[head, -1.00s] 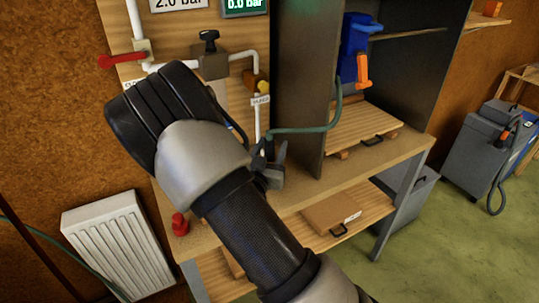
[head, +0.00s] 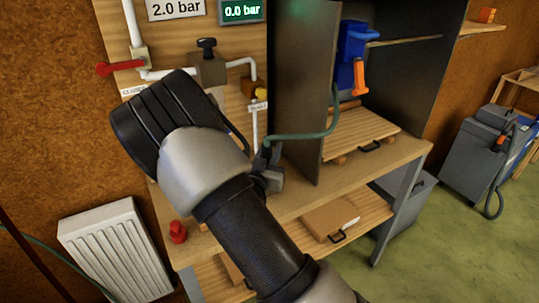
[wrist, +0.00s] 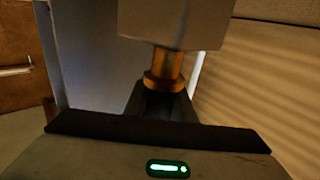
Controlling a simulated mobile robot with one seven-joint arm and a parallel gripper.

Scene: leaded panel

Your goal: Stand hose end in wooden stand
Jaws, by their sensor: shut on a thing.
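My gripper (head: 270,176) is low in front of the back board, left of the dark cabinet, partly hidden by my arm. In the head view, the green hose (head: 308,137) runs from the cabinet to my gripper, where its end is hidden. In the wrist view, my gripper (wrist: 165,100) is shut on a brass fitting, which seems to be the hose end (wrist: 165,68). A grey block (wrist: 175,22) is above the fitting; I cannot tell whether they are joined. I cannot make out the wooden stand; my arm covers part of the bench.
A blue unit with an orange handle (head: 360,78) is inside the cabinet (head: 300,100). A slatted wooden board (head: 358,134) lies on the cabinet floor. White pipes, a red lever (head: 120,68) and a black-knobbed valve (head: 207,65) are on the back board. A red knob (head: 178,232) stands at the bench's left edge.

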